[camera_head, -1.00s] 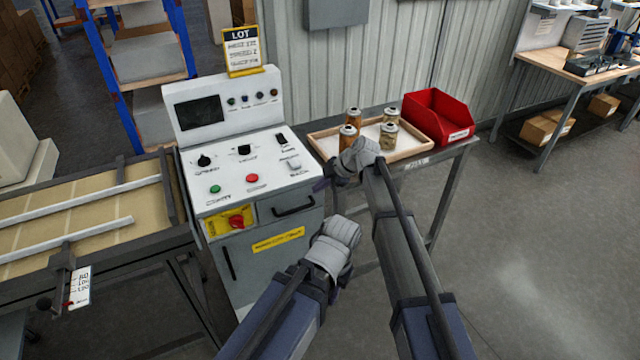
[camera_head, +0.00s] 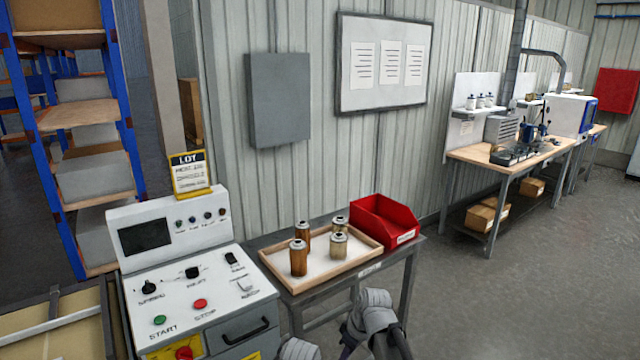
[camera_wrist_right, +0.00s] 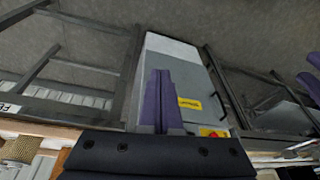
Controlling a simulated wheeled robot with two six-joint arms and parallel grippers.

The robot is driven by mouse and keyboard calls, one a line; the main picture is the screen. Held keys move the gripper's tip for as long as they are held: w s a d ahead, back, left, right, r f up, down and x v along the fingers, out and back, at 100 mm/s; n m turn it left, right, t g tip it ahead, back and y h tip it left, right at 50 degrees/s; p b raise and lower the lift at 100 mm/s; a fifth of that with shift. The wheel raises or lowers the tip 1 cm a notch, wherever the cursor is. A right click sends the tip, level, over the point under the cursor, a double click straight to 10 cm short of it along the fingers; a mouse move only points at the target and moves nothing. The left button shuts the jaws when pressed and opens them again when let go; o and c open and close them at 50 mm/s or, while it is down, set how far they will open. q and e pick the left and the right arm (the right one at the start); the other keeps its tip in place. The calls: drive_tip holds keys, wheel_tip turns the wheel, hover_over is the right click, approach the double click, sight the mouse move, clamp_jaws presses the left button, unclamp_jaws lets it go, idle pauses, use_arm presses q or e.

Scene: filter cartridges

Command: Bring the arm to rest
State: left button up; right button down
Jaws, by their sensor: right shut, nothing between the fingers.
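My right gripper (camera_wrist_right: 160,74) shows in the right wrist view with its two purple fingers together and nothing between them. Behind them is the grey control cabinet (camera_wrist_right: 185,55) with its yellow label. In the head view my right wrist (camera_head: 372,312) is low in the picture, in front of the small table. Only the top of my left wrist (camera_head: 298,349) shows at the bottom edge; its fingers are out of that view. Purple finger-like parts, probably of my left gripper (camera_wrist_right: 309,74), show at the right edge of the right wrist view.
Several filter cartridges (camera_head: 298,258) stand upright in a wooden-rimmed tray (camera_head: 372,262) on the small table, beside a red bin (camera_head: 380,222). The control console (camera_head: 170,230) stands left of it. Open floor (camera_head: 530,300) lies to the right.

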drive_tip(key=s+d+m+h, duration=0.3)
drive_tip(key=s+d+m, duration=0.65)
drive_tip(key=s, duration=0.25)
drive_tip(key=s+a+n+g+h, duration=0.1)
drive_tip(key=s+a+n, duration=0.2)
drive_tip(key=a, duration=0.6)
drive_tip(key=s, duration=0.2)
drive_tip(key=shift+s+a+f+g, duration=0.35)
drive_tip(key=shift+a+g, duration=0.05)
drive_tip(key=shift+n, duration=0.25)
